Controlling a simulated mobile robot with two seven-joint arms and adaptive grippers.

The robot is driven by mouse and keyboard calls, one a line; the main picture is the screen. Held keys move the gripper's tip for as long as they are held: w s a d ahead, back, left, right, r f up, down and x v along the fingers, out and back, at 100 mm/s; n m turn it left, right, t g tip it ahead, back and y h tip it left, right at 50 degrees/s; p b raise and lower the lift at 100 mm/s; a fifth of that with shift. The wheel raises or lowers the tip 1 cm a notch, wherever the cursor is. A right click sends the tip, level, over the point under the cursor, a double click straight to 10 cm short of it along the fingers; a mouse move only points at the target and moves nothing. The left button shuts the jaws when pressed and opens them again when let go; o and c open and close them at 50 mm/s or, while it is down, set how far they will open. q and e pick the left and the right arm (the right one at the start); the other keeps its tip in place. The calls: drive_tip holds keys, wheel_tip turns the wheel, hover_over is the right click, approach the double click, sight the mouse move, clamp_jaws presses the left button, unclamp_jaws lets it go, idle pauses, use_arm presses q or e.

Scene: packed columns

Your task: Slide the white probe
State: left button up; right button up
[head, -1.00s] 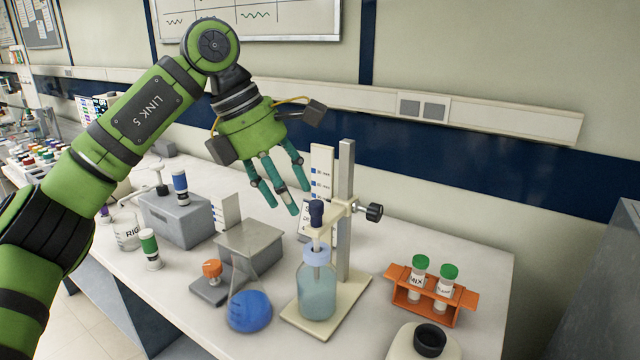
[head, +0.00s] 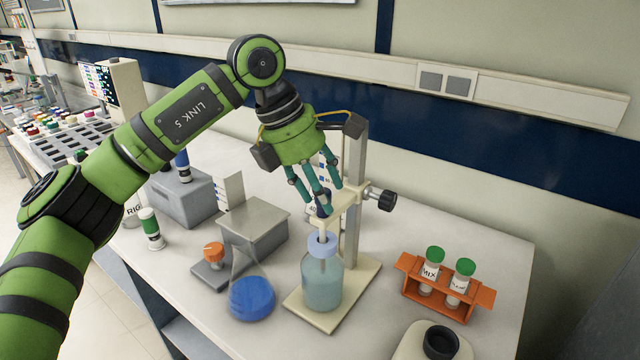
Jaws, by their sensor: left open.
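The white probe has a dark blue cap, and a short piece of its pale shaft (head: 322,237) shows above the bottle. It is upright in the cream arm of a stand (head: 350,220), over a bottle (head: 322,285) with a light blue collar and pale liquid. My left gripper (head: 319,202) is open, its teal fingers pointing down around the probe's cap. The fingers partly hide the cap, and I cannot tell whether they touch it. My right gripper is not in view.
A black knob (head: 386,200) sticks out right of the stand. A flask of blue liquid (head: 251,298) stands left of the bottle, near a grey box (head: 255,222). An orange rack (head: 447,292) with two green-capped tubes is at right. The table between stand and rack is clear.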

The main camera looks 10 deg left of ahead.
use_arm(q)
clamp_jaws()
drive_tip(key=shift+r, duration=0.25)
wheel_tip(320, 180, up, 9)
drive_tip(key=p, duration=0.6)
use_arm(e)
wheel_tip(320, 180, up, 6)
use_arm(q)
drive_tip(key=shift+w+r, duration=0.1)
drive_tip(key=shift+r, duration=0.05)
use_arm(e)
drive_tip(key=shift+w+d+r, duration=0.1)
use_arm(q)
unclamp_jaws()
drive_tip(key=shift+s+d, duration=0.1)
drive_tip(key=shift+s, duration=0.1)
